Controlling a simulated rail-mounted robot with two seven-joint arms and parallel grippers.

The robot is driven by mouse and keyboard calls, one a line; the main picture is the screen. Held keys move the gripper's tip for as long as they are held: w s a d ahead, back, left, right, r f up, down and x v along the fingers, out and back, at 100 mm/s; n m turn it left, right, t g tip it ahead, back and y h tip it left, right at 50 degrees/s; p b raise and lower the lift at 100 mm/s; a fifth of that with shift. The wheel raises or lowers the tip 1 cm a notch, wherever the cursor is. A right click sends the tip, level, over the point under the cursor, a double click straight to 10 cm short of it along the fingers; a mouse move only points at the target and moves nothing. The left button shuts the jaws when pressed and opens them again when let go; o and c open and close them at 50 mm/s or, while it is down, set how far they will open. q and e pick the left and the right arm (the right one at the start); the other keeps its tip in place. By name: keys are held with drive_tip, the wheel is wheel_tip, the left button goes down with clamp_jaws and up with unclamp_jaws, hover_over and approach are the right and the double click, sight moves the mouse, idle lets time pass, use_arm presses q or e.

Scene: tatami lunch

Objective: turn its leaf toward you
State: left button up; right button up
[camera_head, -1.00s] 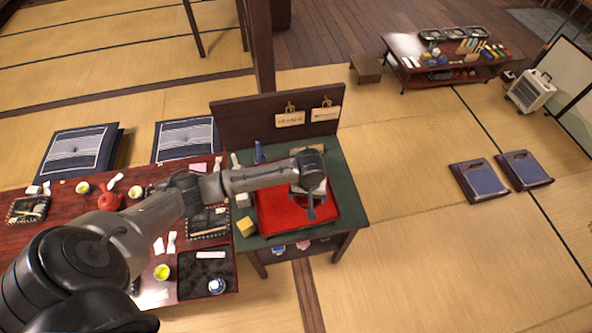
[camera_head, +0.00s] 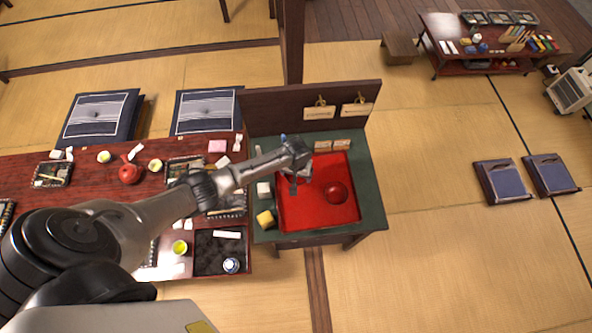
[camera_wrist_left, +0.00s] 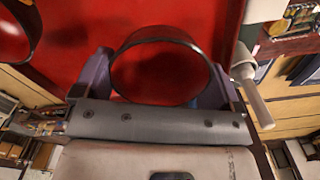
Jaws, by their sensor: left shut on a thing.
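My left gripper (camera_head: 293,184) is over the left part of a red tray (camera_head: 318,215) on the green-topped stand. In the left wrist view it is shut on a round, dark-rimmed bowl (camera_wrist_left: 163,44), red inside, held between the two fingers. Its underside and outer wall are mostly hidden. A second red bowl (camera_head: 336,193) rests on the tray to the right of the gripper; its edge also shows at the top left of the wrist view (camera_wrist_left: 14,36). I cannot make out a leaf on either bowl. My right gripper is not in view.
A dark back panel (camera_head: 275,117) with hanging plaques rises behind. A low red table (camera_head: 108,207) with dishes adjoins the left side.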

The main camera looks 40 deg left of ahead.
use_arm(q)
drive_tip(key=shift+w+a+f+m+b, duration=0.1)
drive_tip(key=shift+a+f+m+b, duration=0.05)
drive_tip(key=shift+m+b, duration=0.85)
drive_tip(key=m+b, duration=0.4)
drive_tip(key=m, duration=0.1)
drive_tip(key=shift+m+b, duration=0.4)
drive_tip(key=m+b, duration=0.3)
drive_tip(key=shift+b, duration=0.4)
drive_tip(key=m+b, duration=0.4)
drive_tip(key=b, duration=0.1)
drive_tip(key=shift+r+m+p, duration=0.45)
drive_tip(key=shift+m, duration=0.25)
drive_tip(key=m+p, duration=0.1)
drive_tip(key=m, duration=0.1)
drive_tip(key=shift+m, duration=0.4)
drive_tip(key=m+p, duration=0.1)
drive_tip(key=m, duration=0.3)
drive_tip(key=shift+f, duration=0.1)
drive_tip(key=m, duration=0.3)
drive_tip(key=shift+m+p, duration=0.35)
drive_tip(key=shift+m, duration=0.05)
drive_tip(key=shift+f+b, duration=0.3)
drive_tip(key=shift+f, duration=0.55)
